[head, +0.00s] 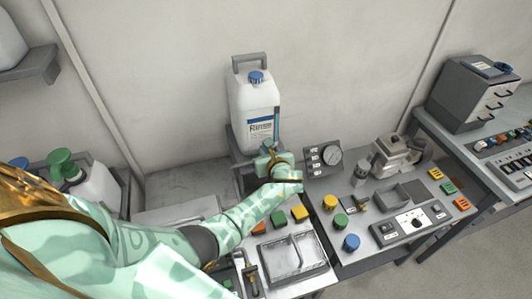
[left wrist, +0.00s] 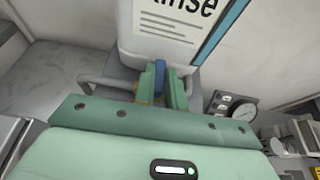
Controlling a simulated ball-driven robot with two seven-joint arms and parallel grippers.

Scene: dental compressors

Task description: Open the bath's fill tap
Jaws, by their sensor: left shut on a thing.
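The white rinse container (head: 255,105) with a blue cap stands upright against the back wall. Its printed front also shows in the left wrist view (left wrist: 175,30). My left gripper (head: 270,147) is at the container's lower front. In the left wrist view its two green fingers (left wrist: 160,88) are shut on a narrow blue piece, which looks like the tap handle (left wrist: 159,76), just below the label. The tap's body is hidden behind the gripper. A shallow metal tray (head: 293,258), perhaps the bath, lies on the bench in front. My right gripper is not in view.
A pressure gauge panel (head: 323,158) stands close to the right of my left gripper. Yellow, green and blue knobs and a control panel (head: 412,222) are on the right bench. Coloured blocks (head: 279,219) lie under my forearm. A grey drawer unit (head: 472,92) stands far right.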

